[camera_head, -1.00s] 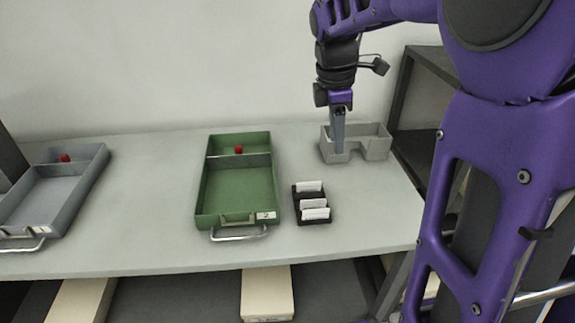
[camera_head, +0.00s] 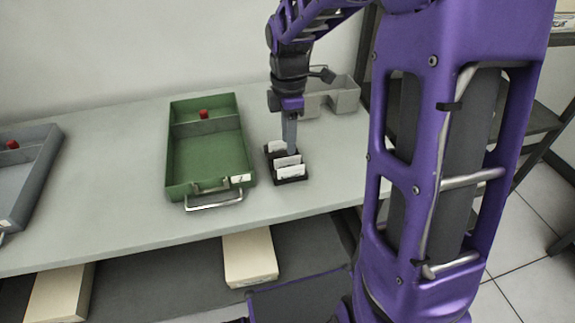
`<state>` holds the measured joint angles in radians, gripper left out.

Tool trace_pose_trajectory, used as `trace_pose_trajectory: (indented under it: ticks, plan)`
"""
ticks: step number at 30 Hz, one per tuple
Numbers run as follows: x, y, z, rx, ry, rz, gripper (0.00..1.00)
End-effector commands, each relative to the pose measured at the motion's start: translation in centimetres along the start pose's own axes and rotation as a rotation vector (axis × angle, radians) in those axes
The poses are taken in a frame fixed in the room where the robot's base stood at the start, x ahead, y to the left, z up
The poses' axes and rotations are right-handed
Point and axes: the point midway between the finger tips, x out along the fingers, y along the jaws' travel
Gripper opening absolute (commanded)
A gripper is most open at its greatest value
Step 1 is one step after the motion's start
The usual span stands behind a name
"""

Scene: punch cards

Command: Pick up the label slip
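Several white label slips (camera_head: 288,162) stand in a small black holder (camera_head: 303,179) on the table, to the right of the green tray. My gripper (camera_head: 291,150) points down over the holder, with its fingertips at or just above the slips at the rear. The fingers look like one narrow grey shape from here, so I cannot tell whether they are open or shut, or whether they touch a slip. The fingers partly cover the slips behind them.
The green tray (camera_head: 168,165) has a red object in its rear compartment and a metal handle in front. A grey tray (camera_head: 50,165) stands at the left. A grey divided bin (camera_head: 345,97) stands behind my gripper. The table between the trays is clear.

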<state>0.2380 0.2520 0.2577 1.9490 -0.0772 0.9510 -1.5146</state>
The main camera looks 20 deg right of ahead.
Motion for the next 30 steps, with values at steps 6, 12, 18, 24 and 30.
trace_pose_trajectory:
  ticks: [6,12,18,24,30]
  plan:
    - [2.0,0.3,0.0,0.000,0.000,-0.003,0.39]
    - [4.8,0.6,-0.1,0.000,0.000,-0.002,0.39]
    - [5.5,0.7,-0.1,0.000,-0.001,0.001,0.39]
    - [5.4,0.7,-0.1,0.000,-0.001,0.001,0.26]
    - [5.4,0.7,-0.1,0.000,-0.001,0.001,0.00]
